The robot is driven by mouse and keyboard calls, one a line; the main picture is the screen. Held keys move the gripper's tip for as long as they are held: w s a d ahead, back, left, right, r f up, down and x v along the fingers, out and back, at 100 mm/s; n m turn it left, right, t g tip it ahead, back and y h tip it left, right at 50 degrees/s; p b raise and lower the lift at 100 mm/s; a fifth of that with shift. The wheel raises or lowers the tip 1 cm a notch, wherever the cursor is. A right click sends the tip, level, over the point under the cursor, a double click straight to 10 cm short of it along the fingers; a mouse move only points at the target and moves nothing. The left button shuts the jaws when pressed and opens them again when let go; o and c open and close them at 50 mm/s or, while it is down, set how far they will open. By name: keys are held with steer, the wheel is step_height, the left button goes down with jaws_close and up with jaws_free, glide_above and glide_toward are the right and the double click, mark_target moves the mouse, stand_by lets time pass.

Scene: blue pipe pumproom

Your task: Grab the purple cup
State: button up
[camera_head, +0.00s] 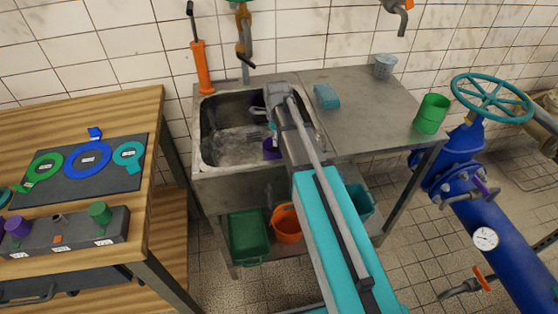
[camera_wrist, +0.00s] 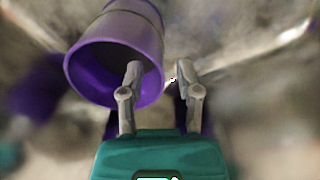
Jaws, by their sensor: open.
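The purple cup (camera_head: 270,149) is in the sink, partly hidden by my arm in the head view. In the wrist view the purple cup (camera_wrist: 112,50) lies tilted, with its open mouth facing my gripper (camera_wrist: 159,74). My gripper is open and empty. Its left finger overlaps the cup's mouth and its right finger is outside, right of the rim. The cup's right rim shows between the fingers; I cannot tell how deep the left finger reaches. In the head view my gripper is mostly hidden behind my arm, over the sink.
The metal sink (camera_head: 208,152) has raised edges around the cup. A blue sponge (camera_head: 327,97), a green cup (camera_head: 431,114) and a clear glass (camera_head: 384,66) stand on the counter at right. A blurred purple thing (camera_wrist: 38,88) shows left of the cup in the wrist view.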

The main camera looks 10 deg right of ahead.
steer(key=shift+f+b, duration=0.75)
steer(key=shift+f, duration=0.3)
jaws_close()
